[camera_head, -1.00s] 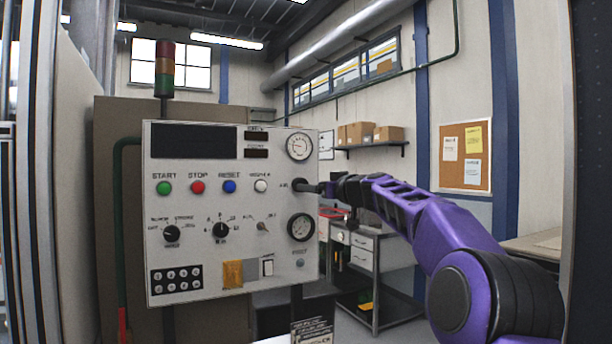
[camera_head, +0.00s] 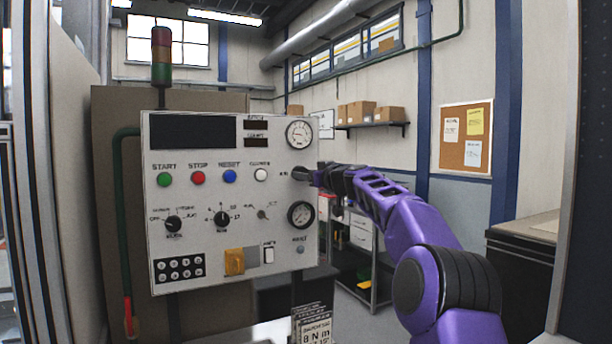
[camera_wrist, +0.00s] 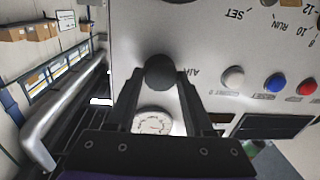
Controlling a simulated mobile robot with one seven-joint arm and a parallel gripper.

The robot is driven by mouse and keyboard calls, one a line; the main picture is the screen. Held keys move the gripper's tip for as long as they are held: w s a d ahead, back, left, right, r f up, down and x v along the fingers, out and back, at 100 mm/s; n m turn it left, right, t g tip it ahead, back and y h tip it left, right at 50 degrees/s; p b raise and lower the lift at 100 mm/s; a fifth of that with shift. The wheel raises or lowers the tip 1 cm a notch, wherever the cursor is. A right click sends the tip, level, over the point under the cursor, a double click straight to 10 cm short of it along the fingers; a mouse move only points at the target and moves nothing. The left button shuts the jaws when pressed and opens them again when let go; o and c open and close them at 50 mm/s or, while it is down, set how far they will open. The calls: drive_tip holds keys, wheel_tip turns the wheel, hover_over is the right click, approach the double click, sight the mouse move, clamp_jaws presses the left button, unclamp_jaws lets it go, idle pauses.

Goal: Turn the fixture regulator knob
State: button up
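The regulator knob is a dark round knob (camera_head: 299,174) at the right side of the grey control panel (camera_head: 200,285), beside the AIR label and between two gauges. In the wrist view the black knob (camera_wrist: 160,71) sits between my fingertips, with the AIR lettering beside it. My gripper (camera_head: 313,176) reaches the knob from the right; in the wrist view my gripper (camera_wrist: 161,76) has its fingers apart, one on each side of the knob. Any gap between fingertips and knob is too small to make out. The knob's marking is not visible.
A pressure gauge (camera_head: 300,133) is above the knob and another gauge (camera_head: 301,214) below it. A row of coloured buttons (camera_head: 198,178) lies to the left.

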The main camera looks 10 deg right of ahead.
clamp_jaws()
drive_tip(key=shift+m, duration=0.3)
drive_tip(key=shift+a+f+m+t+h+b, duration=0.1)
drive_tip(key=shift+m+t+h+b, duration=0.3)
drive_tip(key=shift+m, duration=5.65)
drive_tip(key=shift+a+m+t+h+b, duration=0.1)
drive_tip(key=shift+m+t+h+b, duration=0.25)
drive_tip(key=shift+m, duration=5.7)
drive_tip(key=o, duration=0.7)
unclamp_jaws()
